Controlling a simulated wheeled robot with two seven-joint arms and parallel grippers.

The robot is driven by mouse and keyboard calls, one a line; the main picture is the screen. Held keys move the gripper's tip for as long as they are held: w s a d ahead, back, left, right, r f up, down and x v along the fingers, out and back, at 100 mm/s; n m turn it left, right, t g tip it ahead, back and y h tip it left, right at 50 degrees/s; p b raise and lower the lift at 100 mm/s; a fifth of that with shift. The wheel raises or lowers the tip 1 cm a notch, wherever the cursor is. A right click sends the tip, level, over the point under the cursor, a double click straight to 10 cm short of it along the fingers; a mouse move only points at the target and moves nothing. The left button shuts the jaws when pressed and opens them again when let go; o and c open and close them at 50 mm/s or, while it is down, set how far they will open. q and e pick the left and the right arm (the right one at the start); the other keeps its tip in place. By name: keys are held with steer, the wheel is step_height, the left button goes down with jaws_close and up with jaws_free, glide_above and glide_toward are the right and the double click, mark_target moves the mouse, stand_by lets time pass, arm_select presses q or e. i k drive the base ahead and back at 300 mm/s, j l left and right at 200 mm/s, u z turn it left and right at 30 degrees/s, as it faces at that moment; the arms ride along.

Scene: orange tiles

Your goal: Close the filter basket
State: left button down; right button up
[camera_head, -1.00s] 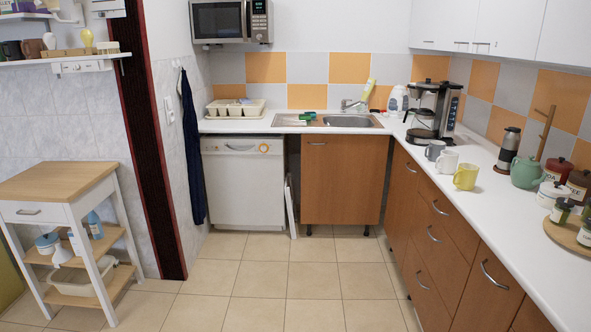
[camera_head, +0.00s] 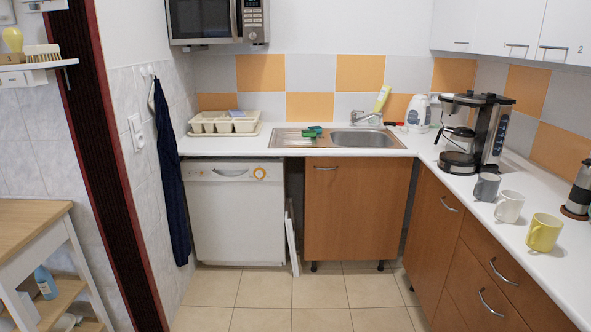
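The coffee maker (camera_head: 495,140) stands on the counter at the right, near the corner. It is black and silver. A dark part, which looks like the filter basket (camera_head: 455,104), juts out to the left near its top. At this size I cannot tell exactly how far open the basket is. The glass carafe (camera_head: 459,140) sits low on the machine's left side, below that part. Neither of my grippers shows in the view.
A grey mug (camera_head: 487,187), a white mug (camera_head: 509,206) and a yellow mug (camera_head: 543,232) stand on the counter (camera_head: 470,205) in front of the coffee maker. A white kettle (camera_head: 418,113) stands behind it. The tiled floor (camera_head: 300,300) ahead is clear; a wooden cart (camera_head: 35,222) stands left.

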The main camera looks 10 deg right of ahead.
mark_target(451, 108)
steer(key=i+j+z, duration=0.1)
steer(key=i+z, duration=0.2)
steer(key=i, duration=0.15)
steer(key=i+j+z, duration=0.15)
steer(key=i+z, duration=0.2)
steer(key=i+j+z, duration=0.3)
steer(key=i, duration=0.25)
steer(key=i+j+z, duration=0.25)
steer(key=z, duration=0.15)
steer(key=i+j+z, duration=0.2)
steer(key=j+z, duration=0.15)
steer(key=i+j+z, duration=0.15)
steer(key=j+z, duration=0.25)
steer(key=i+j+z, duration=0.1)
steer(key=j+z, duration=0.55)
steer(key=j, duration=0.2)
steer(key=j+z, duration=0.25)
steer(key=j, duration=0.25)
steer(key=i, duration=0.05)
